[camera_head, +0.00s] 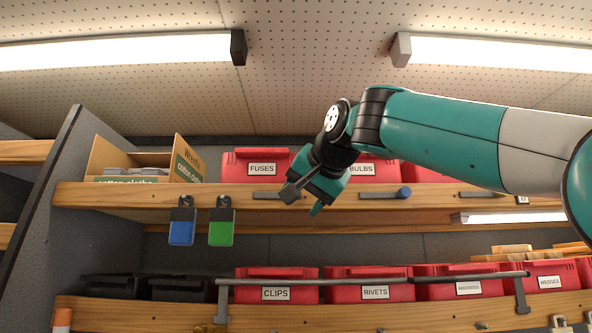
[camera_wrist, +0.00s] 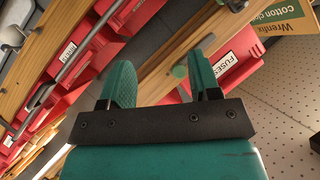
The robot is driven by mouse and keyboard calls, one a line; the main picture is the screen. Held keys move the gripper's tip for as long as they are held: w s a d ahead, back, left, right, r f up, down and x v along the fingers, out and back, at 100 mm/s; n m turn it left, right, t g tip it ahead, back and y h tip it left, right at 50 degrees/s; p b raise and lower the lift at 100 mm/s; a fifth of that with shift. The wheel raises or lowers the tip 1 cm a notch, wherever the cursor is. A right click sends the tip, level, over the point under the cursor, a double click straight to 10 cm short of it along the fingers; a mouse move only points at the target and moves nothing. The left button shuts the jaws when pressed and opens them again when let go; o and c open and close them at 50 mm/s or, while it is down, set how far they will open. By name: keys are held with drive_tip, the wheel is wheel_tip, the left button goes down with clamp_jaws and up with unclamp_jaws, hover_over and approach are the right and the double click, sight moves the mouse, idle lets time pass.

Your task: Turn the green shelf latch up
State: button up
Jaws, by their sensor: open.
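The green shelf latch shows in the wrist view as a round green knob (camera_wrist: 180,72) on the wooden shelf edge, seen in the gap between my fingers. In the head view its grey bar (camera_head: 266,195) lies flat along the upper shelf's front edge, below the bin marked FUSES. Its knob end is hidden there behind my gripper. My gripper (camera_head: 304,199) is open and empty, just in front of the shelf edge, at the bar's right end. In the wrist view both teal fingers of my gripper (camera_wrist: 160,82) stand apart. I see no contact with the knob.
Another latch with a blue knob (camera_head: 403,192) is to the right on the same edge. A blue tag (camera_head: 182,226) and a green tag (camera_head: 221,227) hang at the left. A grey rail (camera_head: 370,281) runs before the lower bins.

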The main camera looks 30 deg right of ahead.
drive_tip(key=s+d+r+m+t+h+p, duration=0.1)
drive_tip(key=s+d+r+m+h+p, duration=0.15)
drive_tip(key=r, duration=0.65)
drive_tip(key=shift+m+y, duration=0.25)
drive_tip(key=shift+y, duration=0.1)
drive_tip(key=shift+d+r+p+x, duration=0.1)
drive_tip(key=shift+p+x, duration=0.9)
drive_tip(key=shift+x, duration=1.95)
drive_tip(key=shift+d+r+p+x, duration=0.15)
drive_tip(key=shift+p+x, duration=0.8)
drive_tip(key=shift+x, duration=2)
drive_tip(key=shift+d+r+p+x, duration=0.1)
drive_tip(key=shift+p+x, duration=0.9)
drive_tip(key=shift+x, duration=1.95)
clamp_jaws()
drive_tip(key=shift+t, duration=0.3)
